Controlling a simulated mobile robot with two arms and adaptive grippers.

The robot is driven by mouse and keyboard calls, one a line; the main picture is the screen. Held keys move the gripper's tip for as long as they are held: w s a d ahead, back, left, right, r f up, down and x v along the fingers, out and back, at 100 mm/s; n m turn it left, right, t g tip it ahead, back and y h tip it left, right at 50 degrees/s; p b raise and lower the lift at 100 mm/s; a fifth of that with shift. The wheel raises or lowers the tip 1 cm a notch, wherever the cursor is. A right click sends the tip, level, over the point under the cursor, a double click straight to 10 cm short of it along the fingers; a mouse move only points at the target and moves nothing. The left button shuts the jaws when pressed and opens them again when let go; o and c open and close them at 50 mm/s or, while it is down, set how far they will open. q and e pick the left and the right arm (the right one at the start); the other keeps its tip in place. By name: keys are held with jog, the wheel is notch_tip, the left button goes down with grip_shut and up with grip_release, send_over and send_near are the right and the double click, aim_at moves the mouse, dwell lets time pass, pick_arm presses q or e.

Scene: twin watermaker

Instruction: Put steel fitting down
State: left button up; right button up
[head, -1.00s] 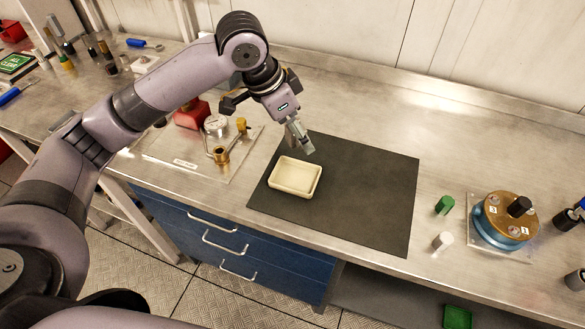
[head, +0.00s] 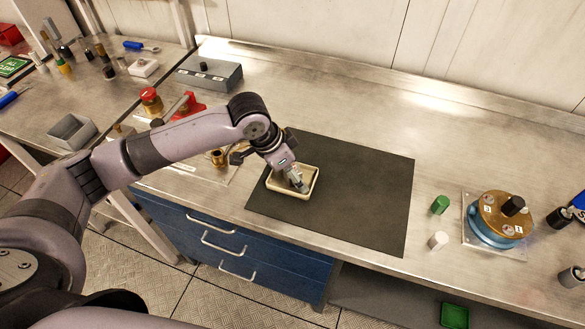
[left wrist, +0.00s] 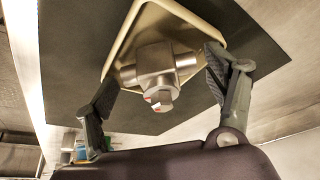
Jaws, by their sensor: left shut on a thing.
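The steel fitting (left wrist: 157,68), a shiny metal piece with a hex end, sits between the fingers of my left gripper (left wrist: 160,78) in the left wrist view. My left gripper (head: 297,180) is shut on it, low over the cream tray (head: 286,194) in the head view. The tray's rim also shows behind the fitting in the left wrist view (left wrist: 199,22). In the head view the gripper partly hides the fitting and the tray's inside. I cannot tell whether the fitting touches the tray floor. My right gripper is not in view.
The tray stands on a dark mat (head: 365,195) whose right part is bare. A green cap (head: 440,204), a white cap (head: 438,240) and a blue and brass housing (head: 497,220) stand to the right. A grey box (head: 209,73) stands at the back left.

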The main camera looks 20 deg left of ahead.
pick_arm(q)
jog(key=shift+f, duration=0.1)
jog(key=shift+f, duration=0.1)
jog(key=o, duration=1.1)
jog(key=shift+s+f, duration=0.15)
jog(key=o, duration=0.3)
jog(key=shift+f, duration=0.1)
jog(key=shift+o, duration=0.2)
jog(key=shift+a, duration=0.1)
jog(key=shift+r, duration=0.4)
jog(key=v, duration=1.2)
jog(key=shift+b, duration=0.4)
